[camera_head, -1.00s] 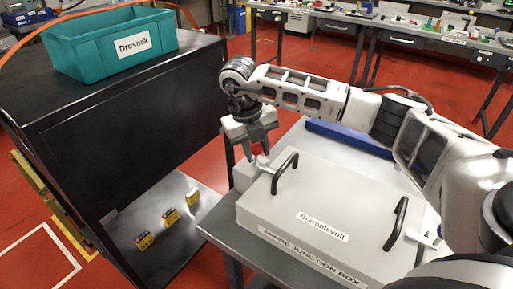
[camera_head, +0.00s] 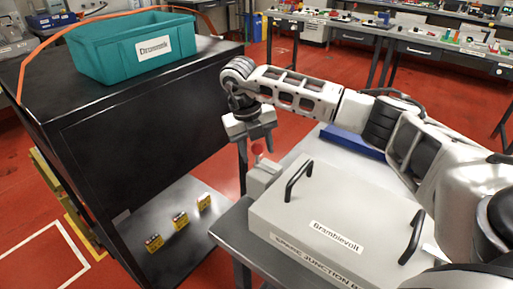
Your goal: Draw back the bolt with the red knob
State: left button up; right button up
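The red knob (camera_head: 257,147) shows at the far left corner of the pale grey junction box (camera_head: 285,225), above a small light grey block (camera_head: 263,174). The bolt itself is hard to make out at this size, so I cannot tell how far it is drawn. My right gripper (camera_head: 256,146) points down over the knob with its fingers apart. The knob shows at the level of the fingertips, and I cannot tell whether they touch it. My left gripper is not in view.
The box has two black handles (camera_head: 298,180) and stands on a grey table (camera_head: 236,222). A blue bar (camera_head: 352,143) lies behind it. A black cabinet (camera_head: 150,125) at left carries a teal bin (camera_head: 105,62); several yellow items (camera_head: 180,221) lie on its lower shelf.

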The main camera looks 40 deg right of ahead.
pick_arm(q)
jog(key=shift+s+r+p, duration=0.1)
jog(key=shift+p, duration=0.5)
pick_arm(e)
notch_tip(320, 180, up, 16)
jog(key=a, duration=0.3)
jog(key=shift+w+f, duration=0.15)
jog(key=shift+w, duration=0.2)
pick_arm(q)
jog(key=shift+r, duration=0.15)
